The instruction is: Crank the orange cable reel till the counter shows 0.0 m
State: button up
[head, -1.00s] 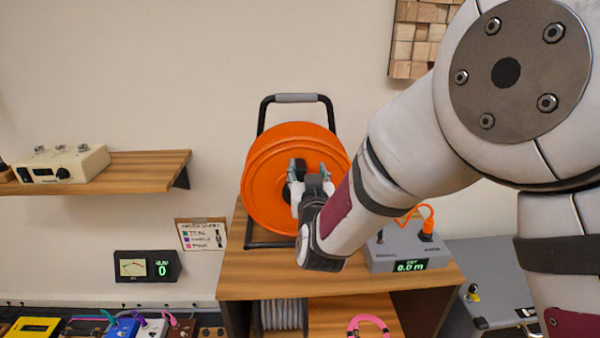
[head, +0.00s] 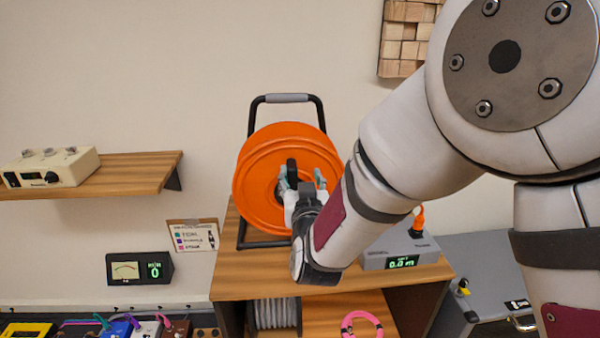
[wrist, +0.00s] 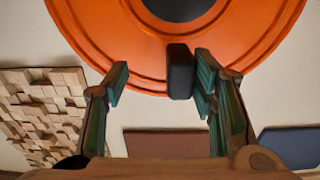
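The orange cable reel (head: 262,160) stands upright in a black frame on the wooden cabinet. Its black crank handle (head: 291,170) points out towards my gripper (head: 303,181). In the wrist view, my gripper (wrist: 160,75) has its two fingers wide apart. The black handle (wrist: 180,72) shows between them, close to the right finger; I cannot tell whether they touch. The grey counter box (head: 375,257) sits on the cabinet right of the reel, and its green display (head: 402,262) reads 0.0 m. My wrist hides part of the reel's lower right side.
The wooden cabinet top (head: 240,283) bears the reel and counter. An orange plug (head: 418,222) stands on the counter box. A pink coil (head: 362,324) lies on the shelf below. A wall shelf (head: 130,172) is at left, and wooden wall blocks (head: 408,38) are at upper right.

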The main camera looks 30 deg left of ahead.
jog(key=v, duration=0.6)
jog(key=shift+p, duration=0.45)
jog(key=shift+d, duration=0.1)
jog(key=d+r+m+g+h+p, duration=0.15)
jog(key=d+r, duration=0.25)
jog(key=d, duration=0.7)
jog(key=d+r+m+g+h, duration=0.1)
jog(key=d+r+g+h, duration=0.25)
jog(key=d, duration=0.65)
jog(key=s+d+m+g+h+p, duration=0.1)
jog(key=s+d+m+g+h, duration=0.3)
jog(key=s+d, duration=1.7)
jog(key=s+r+g, duration=0.1)
jog(key=s+g, duration=0.1)
jog(key=s, duration=0.2)
jog(key=shift+s+d, duration=0.35)
